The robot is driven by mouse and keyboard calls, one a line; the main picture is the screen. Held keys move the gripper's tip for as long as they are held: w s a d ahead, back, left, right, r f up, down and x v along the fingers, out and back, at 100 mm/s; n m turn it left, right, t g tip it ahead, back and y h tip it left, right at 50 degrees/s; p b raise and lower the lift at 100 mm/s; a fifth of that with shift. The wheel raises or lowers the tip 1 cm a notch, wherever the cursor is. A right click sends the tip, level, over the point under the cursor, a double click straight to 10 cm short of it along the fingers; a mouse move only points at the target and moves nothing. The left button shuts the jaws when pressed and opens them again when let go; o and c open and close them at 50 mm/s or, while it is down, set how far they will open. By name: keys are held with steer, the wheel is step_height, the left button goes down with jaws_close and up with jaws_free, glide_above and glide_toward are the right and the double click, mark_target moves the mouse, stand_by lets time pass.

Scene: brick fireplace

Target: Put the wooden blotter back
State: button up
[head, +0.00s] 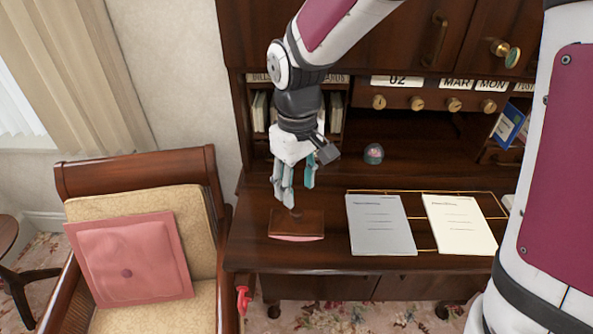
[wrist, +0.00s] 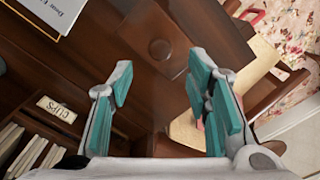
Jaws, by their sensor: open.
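The wooden blotter (head: 297,226) is a dark brown block with a round knob on top and a pink underside edge. It sits on the desk top (head: 300,258), left of the papers, near the front edge. In the wrist view the blotter (wrist: 143,30) lies ahead of the fingertips, its knob centred between them. My gripper (head: 295,192) points down above the blotter, fingers apart and empty. The wrist view also shows the open gripper (wrist: 161,82) with teal finger pads. The fingers appear apart from the knob.
A grey paper stack (head: 380,226) and a cream one (head: 460,225) lie in a gold-edged rack right of the blotter. A small glass dome (head: 373,153) stands behind. Cubbies and drawers (head: 440,102) rise at the back. A chair with a pink cushion (head: 130,258) stands left.

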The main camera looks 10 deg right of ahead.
steer(key=s+d+r+m+t, duration=0.5)
steer(key=s+d+r, duration=0.6)
steer(key=s+r, duration=0.3)
steer(key=shift+s+d+r+m+t, duration=0.15)
steer(key=shift+s+r+m+t, duration=0.2)
steer(key=shift+s+m, duration=0.55)
steer(key=shift+s, duration=0.1)
steer(key=shift+w+f+b, duration=0.2)
steer(key=shift+w+b, duration=0.05)
steer(key=shift+b, duration=0.15)
